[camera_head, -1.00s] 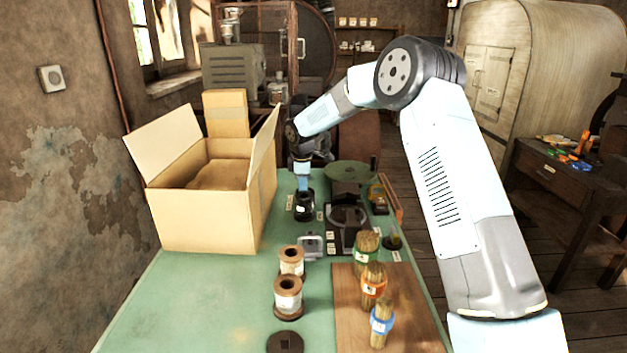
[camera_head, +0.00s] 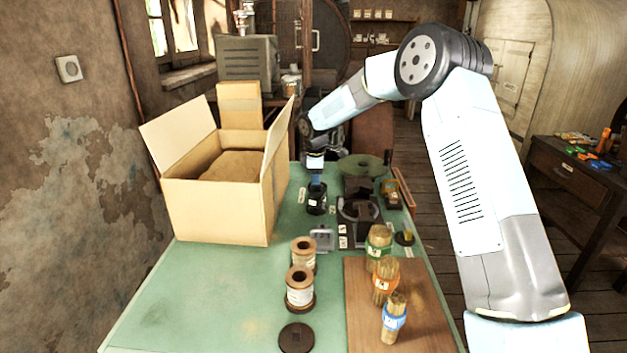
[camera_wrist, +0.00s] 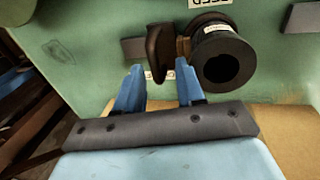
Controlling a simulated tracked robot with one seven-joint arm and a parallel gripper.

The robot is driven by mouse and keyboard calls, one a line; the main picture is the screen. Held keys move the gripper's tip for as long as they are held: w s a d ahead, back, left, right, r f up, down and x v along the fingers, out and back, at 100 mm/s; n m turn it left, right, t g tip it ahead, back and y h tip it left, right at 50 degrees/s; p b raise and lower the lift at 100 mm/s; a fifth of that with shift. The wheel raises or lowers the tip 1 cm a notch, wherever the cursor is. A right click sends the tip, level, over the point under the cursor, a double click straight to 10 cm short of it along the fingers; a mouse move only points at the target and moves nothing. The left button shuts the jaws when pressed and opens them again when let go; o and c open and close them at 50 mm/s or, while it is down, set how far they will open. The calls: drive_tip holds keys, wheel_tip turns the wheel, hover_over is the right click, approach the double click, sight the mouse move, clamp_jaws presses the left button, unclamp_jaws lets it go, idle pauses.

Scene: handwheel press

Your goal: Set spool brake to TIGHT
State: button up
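In the wrist view my gripper (camera_wrist: 160,80) is open, with its two blue fingers apart. A dark brown lever (camera_wrist: 160,52) shows between and just beyond the fingertips; I cannot tell if they touch it. A black round hub with a hollow centre (camera_wrist: 205,75) is joined to its right side. A small white label (camera_wrist: 152,76) shows between the fingers, its text unreadable. In the head view my gripper (camera_head: 316,178) points down at a black cylindrical fitting (camera_head: 316,205) on the green bench. Which setting the lever is at cannot be read.
An open cardboard box (camera_head: 215,212) stands left of the gripper. A dark press with a handwheel (camera_head: 360,165) is close on its right. Wire spools (camera_head: 300,290) and tied bundles (camera_head: 385,280) stand nearer. The front left of the green bench (camera_head: 200,300) is clear.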

wheel_tip(320, 180, up, 13)
drive_tip(key=s, duration=0.2)
drive_tip(key=shift+s+r, duration=0.2)
drive_tip(key=shift+s, duration=0.1)
drive_tip(key=shift+d, duration=0.1)
